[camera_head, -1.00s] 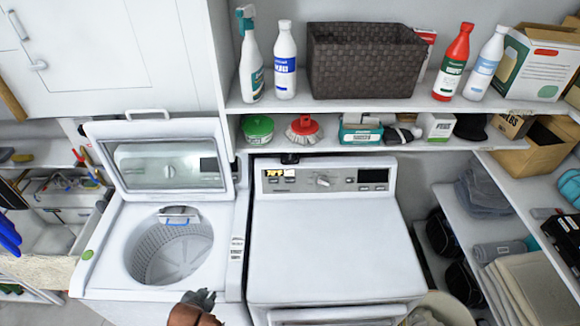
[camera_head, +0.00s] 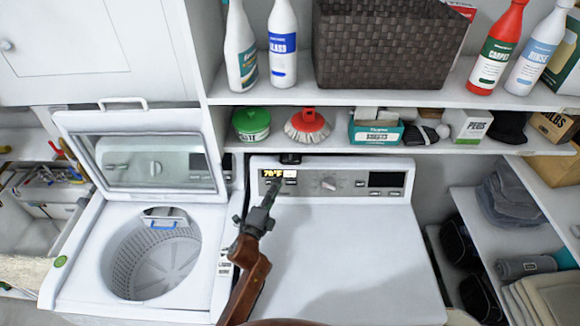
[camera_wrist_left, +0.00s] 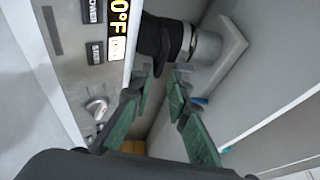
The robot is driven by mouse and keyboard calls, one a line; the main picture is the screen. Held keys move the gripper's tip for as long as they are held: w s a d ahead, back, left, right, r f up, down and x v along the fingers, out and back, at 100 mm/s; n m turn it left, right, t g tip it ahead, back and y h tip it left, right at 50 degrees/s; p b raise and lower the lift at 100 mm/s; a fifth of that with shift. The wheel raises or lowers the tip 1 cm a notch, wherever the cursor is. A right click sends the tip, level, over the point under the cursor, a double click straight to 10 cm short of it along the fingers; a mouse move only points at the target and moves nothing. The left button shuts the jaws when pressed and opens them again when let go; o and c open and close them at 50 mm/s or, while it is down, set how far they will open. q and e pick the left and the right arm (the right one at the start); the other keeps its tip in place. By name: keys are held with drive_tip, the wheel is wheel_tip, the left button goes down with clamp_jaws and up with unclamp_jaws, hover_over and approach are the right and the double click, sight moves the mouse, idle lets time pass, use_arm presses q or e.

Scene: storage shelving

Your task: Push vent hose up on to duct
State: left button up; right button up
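The black vent hose (camera_wrist_left: 160,36) shows in the left wrist view behind the dryer panel, beside the silver round duct (camera_wrist_left: 206,46) on its pale wall plate. They appear end to end; I cannot tell how far the hose sits on the duct. In the head view only a small black piece (camera_head: 290,158), perhaps the hose, shows above the panel's back edge. My left gripper (camera_head: 271,192) is over the dryer top, in front of the panel. In the wrist view its green fingers (camera_wrist_left: 160,84) are apart and empty, short of the hose. My right gripper is not in view.
The dryer panel (camera_head: 335,182) is close to my left gripper. The washer lid (camera_head: 155,168) stands open at left. A shelf (camera_head: 400,105) with bottles and a basket (camera_head: 385,45) overhangs the back, with small boxes below it. The dryer top (camera_head: 350,250) is clear.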

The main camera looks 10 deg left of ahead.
use_arm(q)
drive_tip(key=d+x, duration=0.1)
drive_tip(key=x, duration=0.7)
drive_tip(key=shift+r+p, duration=0.25)
drive_tip(key=shift+p, duration=0.15)
drive_tip(key=shift+s, duration=0.1)
clamp_jaws()
drive_tip(key=shift+a, duration=0.1)
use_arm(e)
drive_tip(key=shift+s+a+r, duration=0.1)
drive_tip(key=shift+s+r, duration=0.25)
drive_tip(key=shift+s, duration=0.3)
